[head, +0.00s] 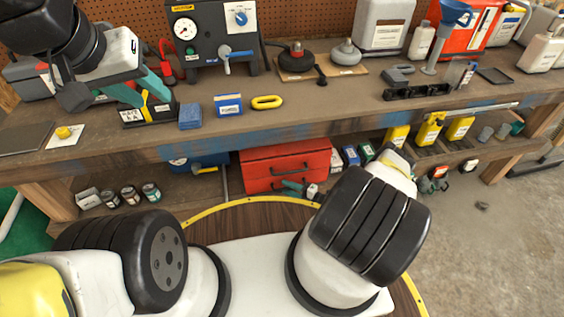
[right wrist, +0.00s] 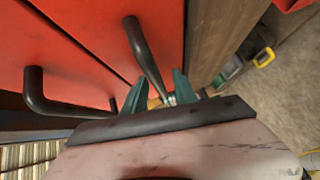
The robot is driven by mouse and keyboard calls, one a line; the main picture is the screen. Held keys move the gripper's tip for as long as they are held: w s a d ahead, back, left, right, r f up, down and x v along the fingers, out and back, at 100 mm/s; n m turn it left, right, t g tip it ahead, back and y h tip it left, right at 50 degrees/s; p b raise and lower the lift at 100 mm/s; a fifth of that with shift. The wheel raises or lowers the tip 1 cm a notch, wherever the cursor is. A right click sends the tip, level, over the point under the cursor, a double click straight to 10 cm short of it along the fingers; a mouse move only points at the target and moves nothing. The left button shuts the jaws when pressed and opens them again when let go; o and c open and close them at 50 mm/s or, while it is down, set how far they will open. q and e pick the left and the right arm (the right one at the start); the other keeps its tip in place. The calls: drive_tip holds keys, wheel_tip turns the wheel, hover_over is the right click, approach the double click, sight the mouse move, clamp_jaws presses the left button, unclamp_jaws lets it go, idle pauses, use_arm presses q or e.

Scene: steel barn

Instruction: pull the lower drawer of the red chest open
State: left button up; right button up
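The red chest (head: 284,158) stands on the shelf under the bench, with two drawers that look shut. In the right wrist view its red front (right wrist: 85,40) is close, with the upper drawer's black handle (right wrist: 32,92) at left and the lower drawer's black handle (right wrist: 143,48) nearer the middle. My right gripper (right wrist: 158,92) has its teal fingers apart, one on each side of the lower handle's near end; a firm grip is not visible. My left gripper (head: 147,88) is above the bench at left, away from the chest; its finger gap is unclear.
The wooden bench (head: 330,122) overhangs the chest. Small cans (head: 131,195) stand left of it on the lower shelf, and yellow bottles (head: 430,130) stand to the right. Concrete floor is open at right.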

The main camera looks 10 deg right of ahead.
clamp_jaws()
idle(1.4)
